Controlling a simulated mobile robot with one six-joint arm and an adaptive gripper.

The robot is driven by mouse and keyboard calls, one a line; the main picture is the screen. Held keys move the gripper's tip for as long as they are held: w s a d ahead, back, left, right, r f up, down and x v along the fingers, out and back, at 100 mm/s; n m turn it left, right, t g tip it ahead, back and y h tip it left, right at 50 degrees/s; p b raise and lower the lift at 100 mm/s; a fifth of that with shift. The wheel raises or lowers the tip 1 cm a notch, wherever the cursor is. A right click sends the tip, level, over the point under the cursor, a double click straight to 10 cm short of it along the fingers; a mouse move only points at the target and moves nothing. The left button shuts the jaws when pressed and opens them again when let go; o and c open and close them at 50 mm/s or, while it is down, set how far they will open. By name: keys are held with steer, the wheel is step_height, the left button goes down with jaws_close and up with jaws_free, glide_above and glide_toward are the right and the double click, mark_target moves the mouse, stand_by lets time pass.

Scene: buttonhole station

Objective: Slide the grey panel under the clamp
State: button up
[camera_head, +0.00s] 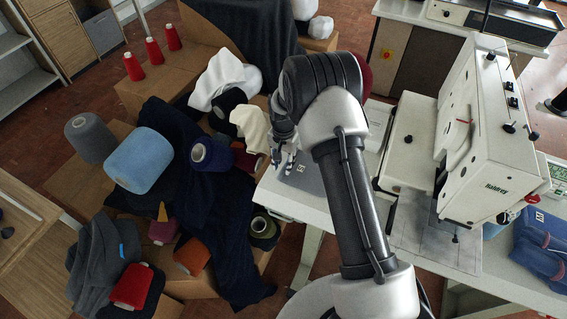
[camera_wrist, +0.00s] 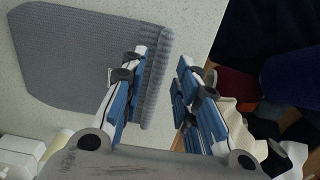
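The grey panel (camera_wrist: 75,62) lies flat on the pale table, its ribbed hem (camera_wrist: 156,80) near the table edge. In the head view a small part of the panel (camera_head: 308,178) shows beside my arm. My gripper (camera_wrist: 163,60) is open with nothing held. One finger is over the panel beside the hem, the other is past the hem toward the table edge; I cannot tell whether either touches. In the head view my gripper (camera_head: 284,160) is partly behind my arm. The white buttonhole machine (camera_head: 490,135) stands right; its clamp area (camera_head: 447,232) is under the head, details unclear.
The table (camera_head: 290,203) has bare room in front of the panel. My arm stands between panel and machine in the head view. Yarn cones (camera_head: 141,161), dark cloth and boxes (camera_head: 85,185) crowd the left. Folded blue garments (camera_head: 545,243) lie at the right.

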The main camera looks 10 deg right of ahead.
steer(key=shift+f+b, duration=0.55)
steer(key=shift+f, duration=0.35)
stand_by(0.3)
stand_by(0.5)
jaws_close()
steer(key=shift+r, duration=0.1)
stand_by(0.4)
steer(key=shift+r+p, duration=1.4)
steer(key=shift+r, duration=1.1)
